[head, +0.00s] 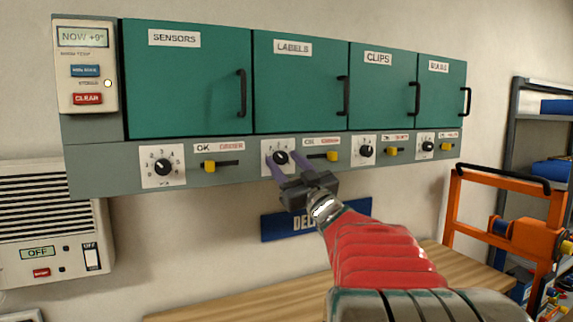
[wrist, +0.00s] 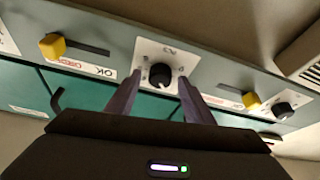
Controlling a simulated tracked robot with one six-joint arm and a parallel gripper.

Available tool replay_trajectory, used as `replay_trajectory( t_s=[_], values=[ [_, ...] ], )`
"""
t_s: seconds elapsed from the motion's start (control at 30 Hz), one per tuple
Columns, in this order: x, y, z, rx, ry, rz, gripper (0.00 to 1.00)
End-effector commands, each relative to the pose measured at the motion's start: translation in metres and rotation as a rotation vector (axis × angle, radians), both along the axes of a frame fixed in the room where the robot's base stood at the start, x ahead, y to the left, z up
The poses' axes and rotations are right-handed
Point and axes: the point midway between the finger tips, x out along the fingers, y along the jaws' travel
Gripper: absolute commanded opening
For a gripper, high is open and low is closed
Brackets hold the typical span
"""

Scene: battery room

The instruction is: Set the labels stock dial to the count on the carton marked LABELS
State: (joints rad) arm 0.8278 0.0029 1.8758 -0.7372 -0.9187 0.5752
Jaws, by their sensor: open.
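The labels stock dial (head: 281,157) is a black knob on a white plate under the green LABELS door (head: 295,85). It also shows in the wrist view (wrist: 160,75), where the camera looks from below and the plate's markings are upside down and too small to read. My gripper (head: 277,168) is open, with its two purple fingers reaching up at the dial. In the wrist view one finger stands on each side of the knob, with gaps showing. I cannot tell whether the tips touch the plate. I see no carton marked LABELS; the cabinet doors are shut.
The SENSORS dial (head: 162,167) and CLIPS dial (head: 366,150) lie on either side. Yellow sliders (head: 332,156) sit between dials, one close to my gripper's right. A blue sign (head: 285,225) and wooden bench (head: 240,297) are below. An orange frame (head: 500,225) stands at the right.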

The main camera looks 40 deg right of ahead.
Motion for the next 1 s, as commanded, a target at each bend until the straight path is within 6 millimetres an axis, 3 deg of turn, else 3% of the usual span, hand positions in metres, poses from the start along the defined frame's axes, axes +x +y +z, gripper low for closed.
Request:
replay_trajectory(
  t_s=[0.27,0.8,1.0],
  values=[
    [-0.020,0.004,-0.008,-0.001,0.000,-0.003,0.48],
    [-0.103,0.022,-0.044,0.000,0.001,-0.002,0.48],
    [-0.122,0.026,-0.051,0.000,0.001,-0.002,0.48]
  ],
)
